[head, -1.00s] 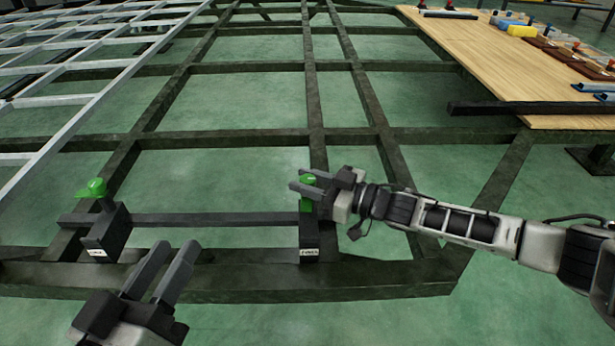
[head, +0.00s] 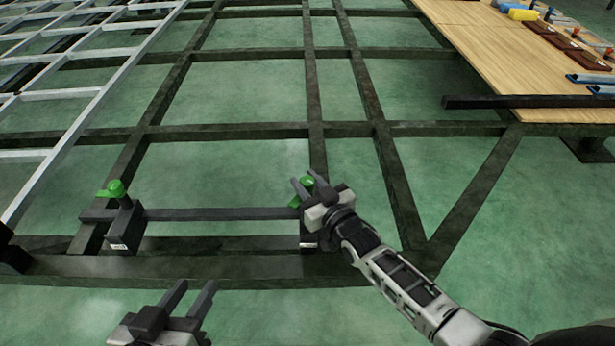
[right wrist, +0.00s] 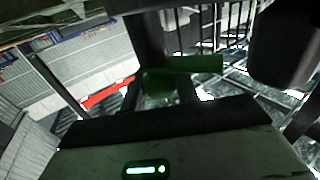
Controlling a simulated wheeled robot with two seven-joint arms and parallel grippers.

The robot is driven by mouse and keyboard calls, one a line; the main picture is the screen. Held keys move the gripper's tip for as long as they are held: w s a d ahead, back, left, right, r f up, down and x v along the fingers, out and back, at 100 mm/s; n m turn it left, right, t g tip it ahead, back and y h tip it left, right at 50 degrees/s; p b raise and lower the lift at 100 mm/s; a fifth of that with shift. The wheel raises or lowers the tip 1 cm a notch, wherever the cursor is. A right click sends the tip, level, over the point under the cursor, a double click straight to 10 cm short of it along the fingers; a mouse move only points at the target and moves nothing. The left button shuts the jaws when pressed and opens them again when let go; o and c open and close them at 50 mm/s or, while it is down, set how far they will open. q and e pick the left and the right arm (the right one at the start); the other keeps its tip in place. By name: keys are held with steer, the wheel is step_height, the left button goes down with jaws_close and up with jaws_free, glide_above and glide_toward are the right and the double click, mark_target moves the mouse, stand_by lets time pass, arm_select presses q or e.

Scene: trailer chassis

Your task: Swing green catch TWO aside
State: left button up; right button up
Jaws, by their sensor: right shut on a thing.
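A green catch (head: 308,181) sits on the dark upright block at the right end of a dark crossbar (head: 222,214). My right gripper (head: 303,183) is shut on this catch, and its fingers hide part of it. A green piece of it sticks out to the left of the gripper. In the right wrist view, the green catch (right wrist: 200,64) shows in and beside the dark fingers. A second green catch (head: 114,189) sits on the left block, away from both grippers. The block labels are too small to read surely. My left gripper (head: 194,288) is open and empty at the front.
The dark frame's front beam (head: 190,268) runs below the blocks. A pale ladder-like frame (head: 75,120) lies at the left. A wooden board (head: 480,50) with tools is at the back right, with a dark bar (head: 520,101) at its near edge.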

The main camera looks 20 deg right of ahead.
arm_select(q)
steer(key=shift+f, duration=0.1)
stand_by(0.3)
arm_select(e)
steer(key=o, duration=0.9)
steer(key=shift+o, duration=0.2)
steer(key=shift+s, duration=0.3)
arm_select(q)
steer(key=f+g+p, duration=0.1)
steer(key=p, duration=0.1)
steer(key=a+f+g+y+p, duration=0.1)
steer(key=p, duration=0.1)
steer(key=shift+s+a+f, duration=0.1)
steer(key=shift+a+f, duration=0.1)
steer(key=shift+f, duration=0.15)
arm_select(e)
steer(key=v, duration=1.5)
steer(key=shift+s, duration=0.2)
